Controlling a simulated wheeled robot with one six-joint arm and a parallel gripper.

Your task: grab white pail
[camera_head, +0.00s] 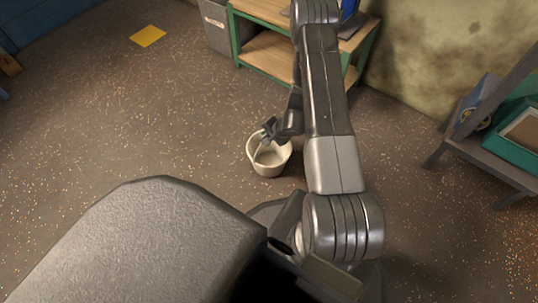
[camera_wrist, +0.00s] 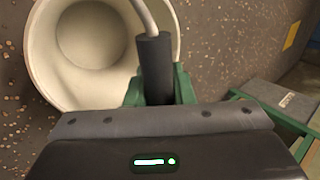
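The white pail (camera_head: 268,158) stands on the floor in the head view, just left of my arm. In the wrist view the pail (camera_wrist: 45,55) fills the upper left, and I look down into its empty inside. Its pale wire handle (camera_wrist: 145,17) runs up to a dark cylindrical grip (camera_wrist: 155,62). My gripper (camera_wrist: 158,88) has green fingers on both sides of that grip, with no gap visible between them and it. In the head view my gripper (camera_head: 268,131) is over the pail's rim; its fingertips are small there.
A green-framed wooden shelf (camera_head: 268,58) and a grey bin (camera_head: 216,27) stand at the back. A dark bench with a green crate (camera_head: 515,135) is on the right. A yellow patch (camera_head: 148,36) lies on the floor. The speckled floor left of the pail is clear.

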